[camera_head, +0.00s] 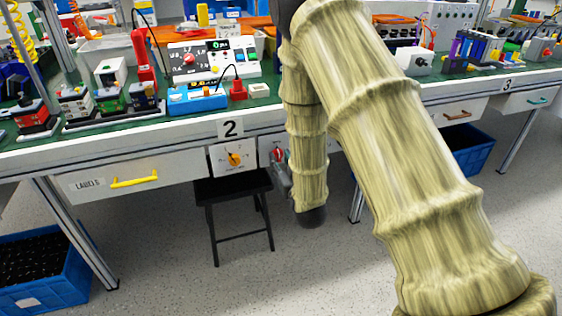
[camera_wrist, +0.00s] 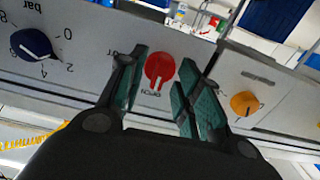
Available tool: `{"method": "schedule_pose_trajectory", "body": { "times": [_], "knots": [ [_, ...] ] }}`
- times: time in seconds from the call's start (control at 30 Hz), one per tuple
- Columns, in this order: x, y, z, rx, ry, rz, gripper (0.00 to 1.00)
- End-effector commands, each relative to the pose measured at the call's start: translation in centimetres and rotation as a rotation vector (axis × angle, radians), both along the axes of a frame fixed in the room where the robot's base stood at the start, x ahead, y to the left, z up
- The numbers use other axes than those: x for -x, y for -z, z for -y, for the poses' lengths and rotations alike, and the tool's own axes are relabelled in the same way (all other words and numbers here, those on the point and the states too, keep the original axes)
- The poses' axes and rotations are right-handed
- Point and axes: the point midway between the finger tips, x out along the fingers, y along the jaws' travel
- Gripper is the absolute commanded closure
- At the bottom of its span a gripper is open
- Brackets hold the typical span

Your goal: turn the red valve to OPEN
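The red valve (camera_wrist: 159,67) is a round knob on a pale panel, between my gripper's two fingers in the wrist view. A white mark on the knob points down in that picture, towards a small upside-down label (camera_wrist: 152,93) that seems to read OPEN. My gripper (camera_wrist: 162,60) is open, with one green-padded finger on each side of the knob. Gaps show between knob and fingers; contact is not visible. In the head view the red valve (camera_head: 278,155) sits under the bench front, right of the yellow knob, and my gripper (camera_head: 282,176) is partly hidden by my arm.
A black stool (camera_head: 234,190) stands below the bench. A drawer (camera_head: 130,180) with a yellow handle is at left.

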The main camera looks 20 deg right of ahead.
Motion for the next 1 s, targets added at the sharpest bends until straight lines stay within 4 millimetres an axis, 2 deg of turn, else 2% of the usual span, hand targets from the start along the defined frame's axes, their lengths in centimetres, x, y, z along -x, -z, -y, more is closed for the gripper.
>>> {"method": "schedule_pose_trajectory", "body": {
  "times": [0.17,0.6,0.8,1.0],
  "knots": [
    [2.2,0.0,0.1,-0.001,0.0,-0.002,0.66],
    [9.7,0.1,0.3,-0.001,0.0,-0.003,0.66],
    [11.3,0.1,0.4,0.0,0.0,-0.003,0.66],
    [11.7,0.0,0.4,0.0,0.0,-0.002,0.66]
  ]
}}
